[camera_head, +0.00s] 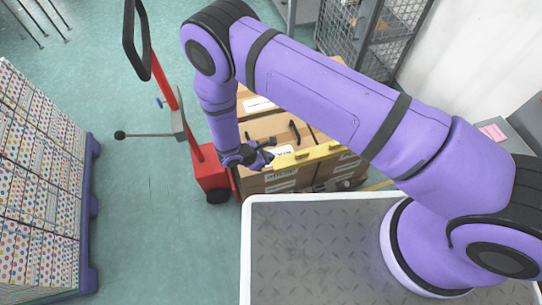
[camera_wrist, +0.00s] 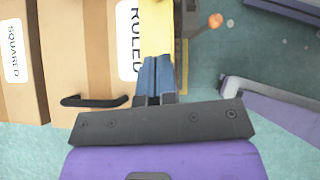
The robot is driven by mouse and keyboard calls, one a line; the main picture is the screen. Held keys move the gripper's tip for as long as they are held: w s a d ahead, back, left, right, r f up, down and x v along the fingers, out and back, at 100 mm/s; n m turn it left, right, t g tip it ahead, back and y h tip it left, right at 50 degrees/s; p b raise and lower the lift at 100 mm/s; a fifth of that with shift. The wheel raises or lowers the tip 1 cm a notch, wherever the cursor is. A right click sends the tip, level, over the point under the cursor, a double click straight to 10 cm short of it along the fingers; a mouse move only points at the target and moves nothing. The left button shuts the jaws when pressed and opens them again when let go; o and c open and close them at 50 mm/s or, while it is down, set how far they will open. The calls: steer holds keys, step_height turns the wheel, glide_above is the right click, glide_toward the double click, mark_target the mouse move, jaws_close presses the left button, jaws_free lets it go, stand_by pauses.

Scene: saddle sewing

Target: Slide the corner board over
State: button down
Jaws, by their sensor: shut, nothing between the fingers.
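The corner board is a long yellow strip (camera_head: 308,155) lying along the top edge of cardboard boxes in the head view. In the wrist view its near end (camera_wrist: 157,25) shows straight ahead of the fingertips, beside a box labelled RULED (camera_wrist: 100,55). My gripper (camera_head: 268,157) is at the board's left end in the head view. In the wrist view its blue fingers (camera_wrist: 156,60) are shut together with nothing between them. The tips overlap the board's end in the picture; I cannot tell whether they touch it.
A box labelled SQUARED (camera_wrist: 22,85) stands beside the RULED one, which has a black handle (camera_wrist: 93,101). A red hand truck (camera_head: 210,170) stands left of the boxes. A blue pallet (camera_head: 90,205) with dotted cartons is far left. Open green floor (camera_head: 150,220) lies between.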

mark_target(296, 155)
steer(key=x, duration=0.7)
steer(key=shift+d+f, duration=0.2)
steer(key=shift+d, duration=0.2)
steer(key=shift+w+d+r, duration=0.1)
steer(key=shift+w+d, duration=0.15)
steer(key=shift+d, duration=0.25)
steer(key=shift+w+d, duration=0.25)
steer(key=shift+d, duration=0.25)
steer(key=shift+w+d, duration=0.25)
steer(key=shift+d, duration=0.3)
steer(key=shift+d, duration=0.1)
steer(key=shift+w+d, duration=0.3)
steer(key=shift+d, duration=0.45)
steer(key=shift+a, duration=0.1)
